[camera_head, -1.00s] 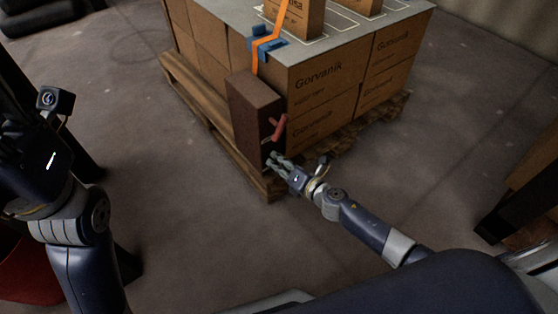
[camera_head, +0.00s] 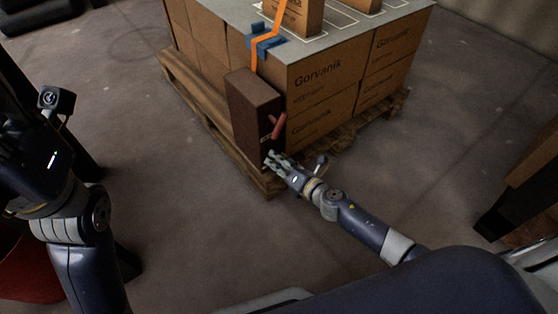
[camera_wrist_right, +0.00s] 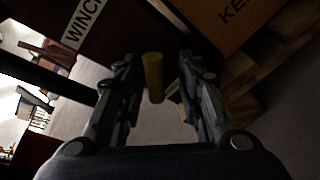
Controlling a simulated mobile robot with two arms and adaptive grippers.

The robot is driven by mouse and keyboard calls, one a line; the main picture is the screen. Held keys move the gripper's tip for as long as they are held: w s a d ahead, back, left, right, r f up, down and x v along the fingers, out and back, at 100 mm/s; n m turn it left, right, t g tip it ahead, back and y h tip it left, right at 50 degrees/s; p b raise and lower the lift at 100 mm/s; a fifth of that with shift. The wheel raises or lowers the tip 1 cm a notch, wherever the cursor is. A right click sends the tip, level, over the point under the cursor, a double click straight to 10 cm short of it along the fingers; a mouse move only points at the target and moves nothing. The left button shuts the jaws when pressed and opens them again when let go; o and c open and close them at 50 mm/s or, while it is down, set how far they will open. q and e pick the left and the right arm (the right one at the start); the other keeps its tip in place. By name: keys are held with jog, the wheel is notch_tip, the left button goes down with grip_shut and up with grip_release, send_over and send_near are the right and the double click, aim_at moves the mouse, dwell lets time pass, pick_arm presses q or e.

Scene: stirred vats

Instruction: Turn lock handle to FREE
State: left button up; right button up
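A dark brown box (camera_head: 254,108) stands at the near corner of the loaded pallet, with a red handle (camera_head: 278,127) on its right face. In the right wrist view the dark panel bears a label (camera_wrist_right: 88,22) reading "WINC…", cut off. A yellow cylindrical piece (camera_wrist_right: 153,77) shows between the fingers in that view, apart from both; I cannot tell whether it is the lock handle. No FREE marking is readable. My right gripper (camera_head: 271,160) is open, just below the red handle by the box's lower edge. My left gripper is dark at the left edge, its fingers unclear.
Stacked cartons (camera_head: 335,85) fill the wooden pallet (camera_head: 222,140), whose boards stick out near my right gripper. An orange strap (camera_head: 262,48) runs over a blue corner piece (camera_head: 265,41). Floor in front is clear. A dark-legged wooden object (camera_head: 520,195) stands at right.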

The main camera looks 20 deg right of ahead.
jog(key=shift+r, duration=0.15)
jog(key=v, duration=1.2)
dwell(0.3)
